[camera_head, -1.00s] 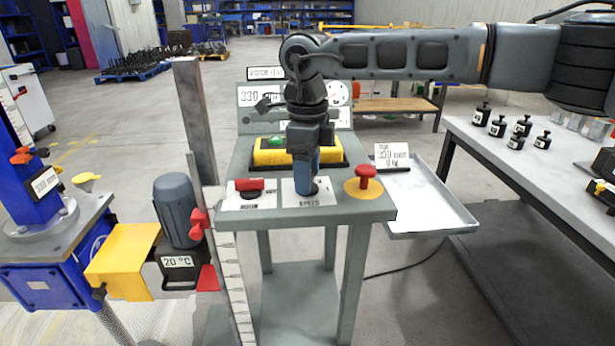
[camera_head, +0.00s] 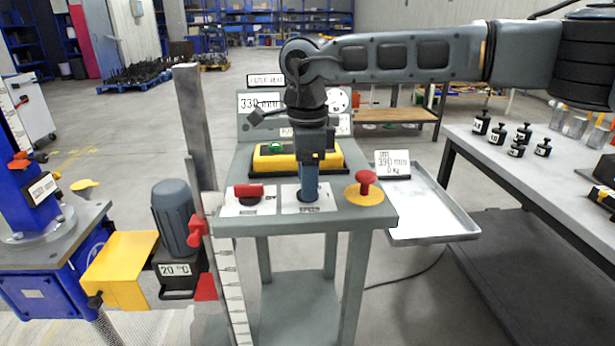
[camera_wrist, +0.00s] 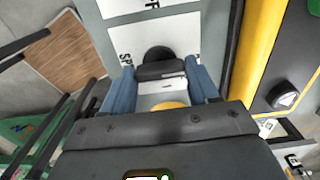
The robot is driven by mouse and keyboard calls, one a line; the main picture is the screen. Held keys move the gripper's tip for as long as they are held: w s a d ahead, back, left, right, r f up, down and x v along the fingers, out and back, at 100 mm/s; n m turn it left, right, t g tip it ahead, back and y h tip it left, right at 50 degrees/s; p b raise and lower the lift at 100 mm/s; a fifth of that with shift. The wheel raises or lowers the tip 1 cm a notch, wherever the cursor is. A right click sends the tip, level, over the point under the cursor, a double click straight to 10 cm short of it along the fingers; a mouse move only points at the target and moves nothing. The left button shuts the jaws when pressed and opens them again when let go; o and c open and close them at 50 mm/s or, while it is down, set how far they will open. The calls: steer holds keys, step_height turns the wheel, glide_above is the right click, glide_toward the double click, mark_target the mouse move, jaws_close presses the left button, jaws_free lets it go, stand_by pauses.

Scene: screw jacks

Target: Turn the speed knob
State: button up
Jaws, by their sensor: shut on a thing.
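The speed knob (camera_wrist: 158,62) is black and sits on a white plate marked SPEED on the grey control stand. In the wrist view its bar lies between the two blue fingers of my gripper (camera_wrist: 163,84). In the head view my gripper (camera_head: 309,192) points straight down onto the plate (camera_head: 291,205), and its fingers hide most of the knob. My gripper is shut on the knob.
A red switch (camera_head: 249,190) is close on the left, and a red mushroom button (camera_head: 366,178) on a yellow disc is close on the right. Behind is a yellow box (camera_head: 330,157) with a green button (camera_head: 276,147). A grey tray (camera_head: 446,231) hangs at the right.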

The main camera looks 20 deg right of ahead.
steer(key=o, duration=1.1)
steer(key=shift+c, duration=0.2)
step_height(320, 180, up, 8)
steer(key=shift+f+b, duration=0.1)
steer(key=shift+b, duration=0.3)
